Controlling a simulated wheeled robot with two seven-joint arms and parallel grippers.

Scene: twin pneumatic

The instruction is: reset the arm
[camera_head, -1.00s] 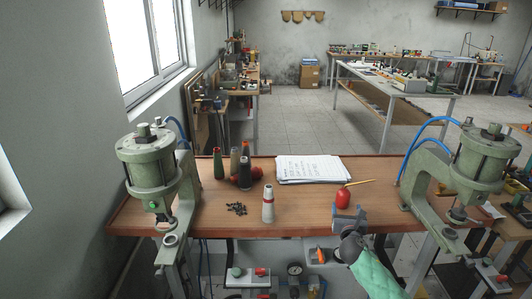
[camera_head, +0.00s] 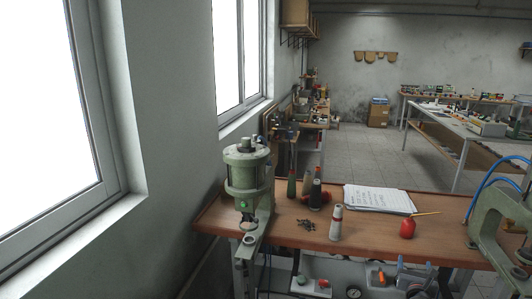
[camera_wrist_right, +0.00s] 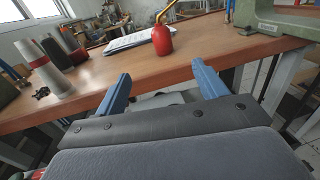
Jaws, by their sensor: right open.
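My right gripper shows in the right wrist view (camera_wrist_right: 162,88) with two blue fingers spread wide and nothing between them. It points at the wooden bench's front edge, apart from the objects on it. In the head view, only part of the right gripper (camera_head: 412,270) shows, low in front of the bench. My left gripper is not in view.
The wooden bench (camera_head: 285,237) holds a green press (camera_head: 248,175) at left, another at right (camera_head: 510,220), a red oil can (camera_head: 407,228), papers (camera_head: 378,199), a grey-white cone (camera_head: 336,222) and several bottles. A wall with windows stands close on the left.

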